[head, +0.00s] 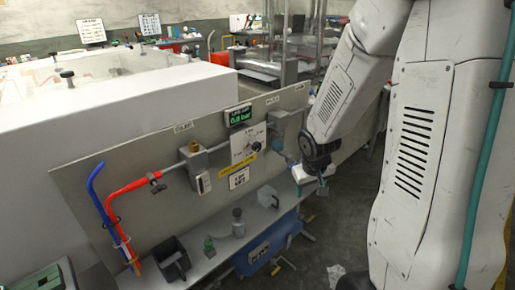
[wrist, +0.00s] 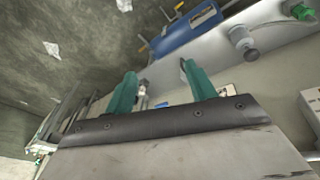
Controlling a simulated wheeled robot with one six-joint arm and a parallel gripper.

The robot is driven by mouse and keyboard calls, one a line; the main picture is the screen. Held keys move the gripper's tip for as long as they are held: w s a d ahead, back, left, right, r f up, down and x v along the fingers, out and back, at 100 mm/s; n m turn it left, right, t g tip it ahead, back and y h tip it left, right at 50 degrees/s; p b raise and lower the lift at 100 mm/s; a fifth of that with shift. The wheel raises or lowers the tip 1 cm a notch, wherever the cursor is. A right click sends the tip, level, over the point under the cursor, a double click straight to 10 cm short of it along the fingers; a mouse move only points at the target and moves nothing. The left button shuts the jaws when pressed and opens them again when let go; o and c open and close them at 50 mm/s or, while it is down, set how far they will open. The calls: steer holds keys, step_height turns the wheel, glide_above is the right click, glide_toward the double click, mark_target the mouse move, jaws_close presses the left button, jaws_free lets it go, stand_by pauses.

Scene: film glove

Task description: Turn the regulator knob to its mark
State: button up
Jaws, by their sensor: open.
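The regulator knob, a small dark knob (head: 256,146), shows on a white dial card (head: 242,142) on the grey panel in the head view. I cannot read its pointer or the mark. A display (head: 238,116) above it appears to read 0.8 bar in green. My gripper (head: 322,188) is to the right of the knob and lower, in front of the panel's right part, clear of the knob. In the wrist view my gripper (wrist: 160,82) has its two teal fingers apart with nothing held between them. The knob is not clearly visible in the wrist view.
A grey shelf (head: 215,250) below the panel (head: 135,165) holds a black scoop (head: 172,258), a grey knobbed piece (head: 238,222) and a clear container (head: 267,197). Red and blue hoses (head: 125,188) run at left. Crumpled paper (head: 336,274) lies on the floor.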

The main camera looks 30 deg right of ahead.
steer(key=w+d+f+t+y, duration=0.1)
steer(key=w+d+f+t, duration=0.1)
steer(key=w+f+t, duration=0.45)
steer(key=n+t+y, duration=0.1)
steer(key=t+y, duration=0.5)
steer(key=t, duration=0.3)
glide_toward(259, 148)
steer(key=w, duration=0.3)
steer(key=shift+g, duration=0.25)
steer(key=x, duration=0.7)
steer(key=shift+w+a+r, duration=0.1)
steer(key=shift+a+r, duration=0.2)
steer(key=shift+a, duration=0.2)
steer(key=c, duration=1)
